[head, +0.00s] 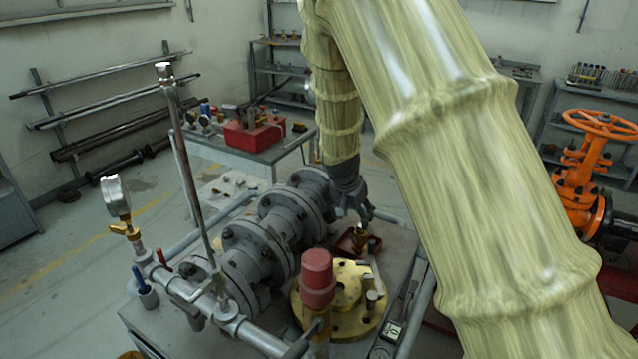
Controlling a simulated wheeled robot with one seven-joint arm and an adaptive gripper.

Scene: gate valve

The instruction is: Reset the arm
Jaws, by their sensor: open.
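My arm, in a pale yellow-green ribbed sleeve, fills the right and upper middle of the head view. It bends at the top and comes down to my gripper (357,212), which is dark grey and points downward. The gripper is open. It hangs over the right side of the grey flanged valve body (262,240), above a small dark red tray (347,243) with brass parts. Nothing shows between the fingers. Whether the fingertips touch anything below cannot be told.
On the same bench stand a red-capped post (317,275), a brass flange (342,318), a pressure gauge (115,196) and a tall metal rod (185,165). An orange handwheel valve (590,150) is at right. A table with a red toolbox (254,136) is behind. Floor at left is clear.

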